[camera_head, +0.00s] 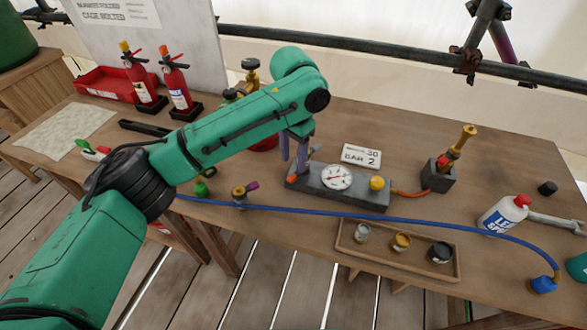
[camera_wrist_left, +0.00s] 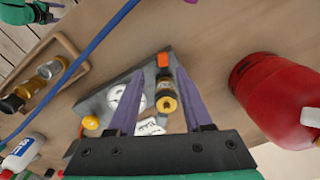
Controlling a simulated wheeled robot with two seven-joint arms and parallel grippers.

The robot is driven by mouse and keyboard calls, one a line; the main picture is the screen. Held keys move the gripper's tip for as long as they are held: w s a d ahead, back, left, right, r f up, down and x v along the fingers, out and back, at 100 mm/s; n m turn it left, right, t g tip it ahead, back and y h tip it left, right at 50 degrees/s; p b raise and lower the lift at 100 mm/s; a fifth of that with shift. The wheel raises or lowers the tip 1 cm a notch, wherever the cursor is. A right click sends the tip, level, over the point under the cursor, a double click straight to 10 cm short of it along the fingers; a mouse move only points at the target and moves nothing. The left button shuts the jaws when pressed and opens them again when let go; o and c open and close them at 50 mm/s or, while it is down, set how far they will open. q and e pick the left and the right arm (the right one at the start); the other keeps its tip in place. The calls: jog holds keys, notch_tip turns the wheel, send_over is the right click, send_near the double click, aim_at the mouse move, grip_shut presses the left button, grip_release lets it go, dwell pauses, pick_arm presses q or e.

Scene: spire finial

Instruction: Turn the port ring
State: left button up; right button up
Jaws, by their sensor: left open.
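A grey manifold block (camera_head: 355,198) with a white dial gauge (camera_head: 337,177) and a yellow knob (camera_head: 377,183) lies on the bench. My left gripper (camera_head: 295,160) is above the block's left end, with its purple fingers pointing down. In the left wrist view, the open left gripper (camera_wrist_left: 158,76) has a black and brass round fitting (camera_wrist_left: 166,98), which looks like the port ring, between its fingers as seen from the camera. I cannot tell whether either finger touches it. The fitting is largely hidden in the head view.
A red canister (camera_wrist_left: 280,100) stands close beside the gripper. A blue hose (camera_head: 330,212) runs along the front, above a wooden tray (camera_head: 400,268) of small jars. A "BAR 2" card (camera_head: 361,156) stands behind the block. Two extinguishers (camera_head: 176,82) stand back left.

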aim_at(293, 176)
pick_arm(q)
jog(key=f, duration=0.3)
jog(key=w+f, duration=0.1)
jog(key=f, duration=0.1)
jog(key=shift+f, duration=0.25)
jog(key=shift+s+a+f, duration=0.1)
jog(key=shift+s+f, duration=0.05)
jog(key=shift+s, duration=0.1)
jog(key=shift+c, duration=0.9)
grip_shut()
pick_arm(e)
jog(key=w, duration=0.2)
jog(key=shift+w+a+r, duration=0.1)
jog(key=shift+w+r, duration=0.2)
jog(key=shift+r, duration=0.1)
